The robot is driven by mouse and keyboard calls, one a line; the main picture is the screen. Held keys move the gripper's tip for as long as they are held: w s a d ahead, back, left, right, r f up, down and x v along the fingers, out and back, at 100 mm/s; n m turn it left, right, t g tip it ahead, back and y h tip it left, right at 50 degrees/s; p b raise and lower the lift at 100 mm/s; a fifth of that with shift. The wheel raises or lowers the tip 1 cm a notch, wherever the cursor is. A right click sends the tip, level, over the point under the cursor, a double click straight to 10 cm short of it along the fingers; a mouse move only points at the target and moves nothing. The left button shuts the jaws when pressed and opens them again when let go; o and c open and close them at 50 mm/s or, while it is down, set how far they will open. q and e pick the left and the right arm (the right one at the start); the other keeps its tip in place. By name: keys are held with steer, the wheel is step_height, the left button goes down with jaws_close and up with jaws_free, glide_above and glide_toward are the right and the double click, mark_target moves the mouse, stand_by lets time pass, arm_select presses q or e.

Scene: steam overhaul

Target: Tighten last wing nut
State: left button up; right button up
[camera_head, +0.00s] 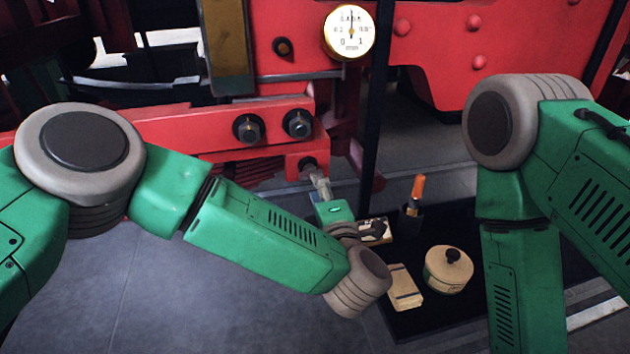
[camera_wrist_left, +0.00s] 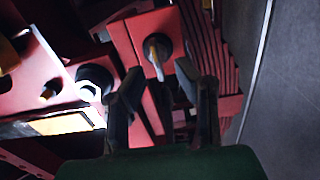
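The wing nut (camera_wrist_left: 156,50) shows in the left wrist view as a yellowish wing on a dark round base, fixed to a red block. In the head view the dark fitting (camera_head: 308,165) on that red block is partly covered by my left gripper (camera_head: 320,185). In the left wrist view my left gripper (camera_wrist_left: 159,73) has its two dark fingers apart, with the wing nut just beyond and between the tips. I see no contact. My right arm hangs down at the right of the head view; its gripper is out of the picture.
Two dark bolts (camera_head: 298,124) sit on the red beam above, with a round gauge (camera_head: 348,32) higher up. A black mat (camera_head: 455,222) holds an orange-handled tool (camera_head: 417,188), a round lidded tin (camera_head: 448,270) and a tan box (camera_head: 403,287). Grey floor is clear at lower left.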

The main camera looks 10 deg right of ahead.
arm_select(q)
steer(key=s+d, duration=0.1)
steer(key=s, duration=0.7)
steer(key=shift+s, duration=0.2)
steer(key=shift+d+f, duration=0.1)
steer(key=shift+f, duration=0.1)
steer(key=s+a+f+m+g+h+b, duration=0.2)
steer(key=a+f+m, duration=0.25)
steer(key=f, duration=0.45)
steer(key=s+a+f+m+g+h+b, duration=0.25)
steer(key=f+m, duration=0.25)
steer(key=f, duration=0.4)
steer(key=s+a+f+m+g+h+b, duration=0.2)
steer(key=a+f+m, duration=0.2)
steer(key=f, duration=0.4)
steer(key=s+a+f+m+g+y+b, duration=0.2)
steer(key=s+a+f+g, duration=0.3)
steer(key=s+a, duration=0.5)
steer(key=s+a+f+m+g+y+b, duration=0.2)
steer(key=s+a+f+m+g+b, duration=0.2)
steer(key=s+a+f, duration=0.4)
steer(key=s+a+g, duration=0.1)
steer(key=s+a, duration=0.2)
steer(key=a, duration=0.4)
steer(key=shift+a+f+g, duration=0.15)
steer(key=shift+f+g, duration=0.05)
steer(key=shift+g, duration=0.15)
